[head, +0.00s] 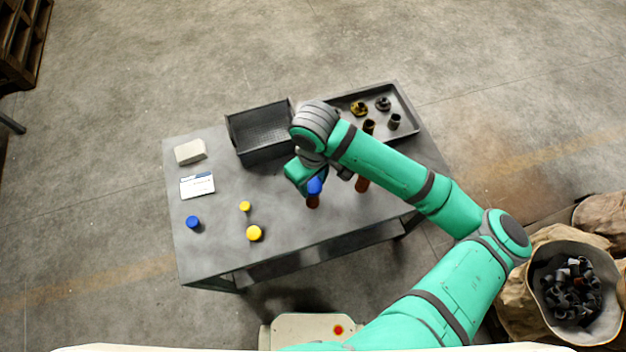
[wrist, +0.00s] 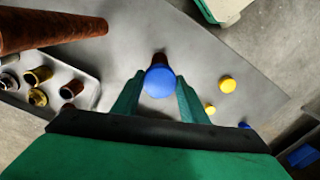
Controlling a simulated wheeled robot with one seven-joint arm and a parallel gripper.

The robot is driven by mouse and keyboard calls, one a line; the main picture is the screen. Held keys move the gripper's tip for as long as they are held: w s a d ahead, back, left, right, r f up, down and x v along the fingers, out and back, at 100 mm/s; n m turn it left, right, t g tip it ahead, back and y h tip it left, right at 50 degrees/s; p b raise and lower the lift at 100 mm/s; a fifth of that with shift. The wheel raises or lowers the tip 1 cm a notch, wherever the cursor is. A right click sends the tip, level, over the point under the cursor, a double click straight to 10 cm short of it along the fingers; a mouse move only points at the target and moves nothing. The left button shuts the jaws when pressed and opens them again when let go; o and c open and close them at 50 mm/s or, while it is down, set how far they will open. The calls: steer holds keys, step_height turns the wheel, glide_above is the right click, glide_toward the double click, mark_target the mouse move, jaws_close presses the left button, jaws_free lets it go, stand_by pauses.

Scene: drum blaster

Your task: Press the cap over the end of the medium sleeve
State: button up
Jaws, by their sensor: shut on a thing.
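My gripper (wrist: 158,90) is shut on a blue cap (wrist: 159,82), one finger on each side. The cap also shows in the head view (head: 315,186), below my wrist. A short rust-brown sleeve (head: 312,202) stands on the table directly under or just behind the cap, and its side shows past the cap in the wrist view (wrist: 160,58). I cannot tell whether cap and sleeve touch. A second rust-brown sleeve (head: 362,185) stands to the right, partly hidden by my arm; it looms large at the upper left of the wrist view (wrist: 50,33).
Yellow caps (head: 254,233) (head: 245,206) and another blue cap (head: 193,222) lie on the table's left part. A black bin (head: 240,137) and a tray (head: 408,107) of fittings stand at the back. A white block (head: 190,151) and a card (head: 197,185) lie at left.

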steer(key=shift+f, duration=0.4)
stand_by(0.7)
steer(key=o, duration=1.1)
steer(key=shift+o, duration=0.6)
steer(key=o, duration=0.4)
steer(key=shift+c, duration=0.2)
steer(key=shift+r, duration=0.15)
steer(key=shift+r, duration=2.4)
